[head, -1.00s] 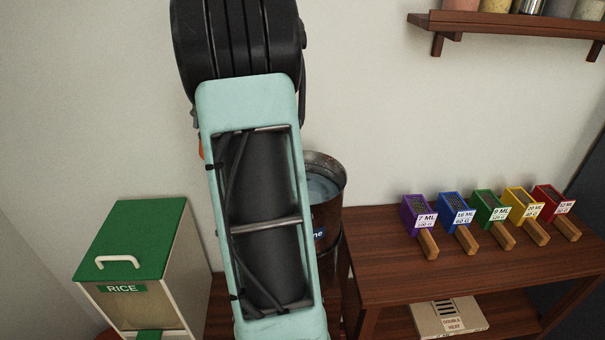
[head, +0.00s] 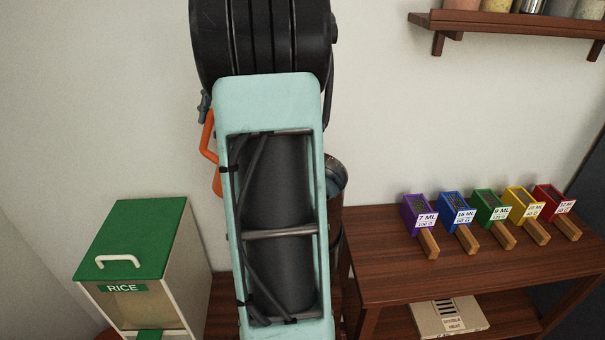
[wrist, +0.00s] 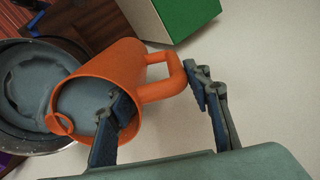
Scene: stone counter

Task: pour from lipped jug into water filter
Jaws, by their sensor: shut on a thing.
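The orange lipped jug (wrist: 130,70) is tilted in the wrist view, its lip at the rim of the water filter (wrist: 50,147). Grey-blue liquid shows inside the jug. The filter is a round dark metal vessel with bluish liquid in it. My gripper (wrist: 158,90) is shut on the jug; one finger overlaps its mouth and the other is beyond the handle. In the head view, only an orange part of the jug (head: 208,150) shows left of my arm.
A green-lidded rice dispenser (head: 135,240) stands at the left. A brown wooden table (head: 390,265) at the right carries several coloured scoops (head: 490,205). A wall shelf (head: 510,22) with jars is at upper right. A box (head: 448,316) lies on the lower shelf.

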